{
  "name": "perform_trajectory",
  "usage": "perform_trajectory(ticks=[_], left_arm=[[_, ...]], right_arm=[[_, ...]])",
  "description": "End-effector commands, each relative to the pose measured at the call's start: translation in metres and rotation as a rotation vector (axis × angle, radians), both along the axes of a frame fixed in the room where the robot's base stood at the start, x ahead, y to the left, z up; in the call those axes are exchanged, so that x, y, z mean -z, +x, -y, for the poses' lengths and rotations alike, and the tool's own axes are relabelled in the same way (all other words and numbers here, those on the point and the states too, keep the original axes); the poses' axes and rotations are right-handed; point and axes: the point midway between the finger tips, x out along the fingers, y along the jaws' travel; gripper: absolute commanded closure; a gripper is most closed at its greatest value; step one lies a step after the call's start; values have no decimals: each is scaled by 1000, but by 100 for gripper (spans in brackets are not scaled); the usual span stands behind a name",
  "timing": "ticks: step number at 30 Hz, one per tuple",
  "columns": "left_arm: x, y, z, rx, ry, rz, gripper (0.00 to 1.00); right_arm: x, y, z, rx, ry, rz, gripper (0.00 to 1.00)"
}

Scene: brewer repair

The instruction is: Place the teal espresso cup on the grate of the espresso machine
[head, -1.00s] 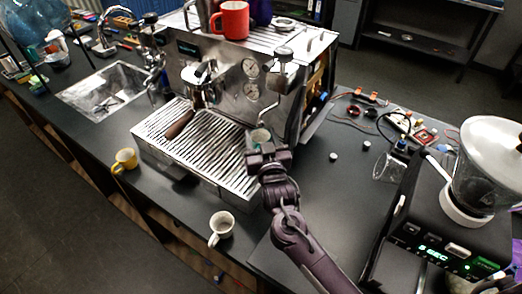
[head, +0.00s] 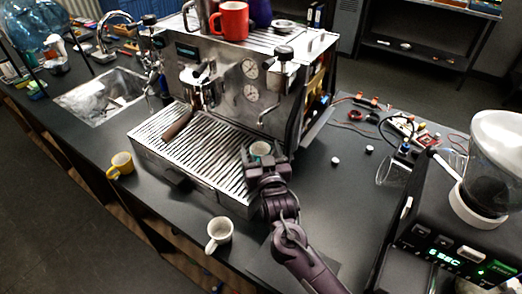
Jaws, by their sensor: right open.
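The teal espresso cup (head: 260,148), pale inside, appears upright at the right end of the grate (head: 195,150) of the espresso machine (head: 225,75). My right gripper (head: 263,161) is open close in front of the cup, on the near side. The gripper hides the cup's lower part, so I cannot tell whether its base touches the grate or whether the fingers touch its sides. My left gripper is out of view.
A white mug (head: 219,232) and a yellow mug (head: 121,164) stand on the counter before the machine. A portafilter with a wooden handle (head: 178,124) overhangs the grate. A grinder (head: 445,225) stands at the right. A red mug (head: 232,20) is on top of the machine.

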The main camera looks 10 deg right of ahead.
Motion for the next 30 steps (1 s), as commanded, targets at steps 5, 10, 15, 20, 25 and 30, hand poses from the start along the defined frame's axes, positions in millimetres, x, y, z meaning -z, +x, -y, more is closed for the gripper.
perform_trajectory(ticks=[5, 10, 15, 20, 25, 30], left_arm=[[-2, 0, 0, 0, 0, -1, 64], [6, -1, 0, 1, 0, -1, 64], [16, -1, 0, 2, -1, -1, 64], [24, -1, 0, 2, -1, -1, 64], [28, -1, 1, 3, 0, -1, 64], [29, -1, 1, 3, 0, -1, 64]], right_arm=[[-4, 0, 0, 0, 0, 1, 27], [0, -21, 0, 0, 0, -1, 27], [2, -58, 0, -1, 2, -3, 27], [0, -91, 0, -1, 1, -2, 27], [-1, -112, 0, 0, 0, -1, 27], [-3, -120, 0, 0, -1, 0, 27]])
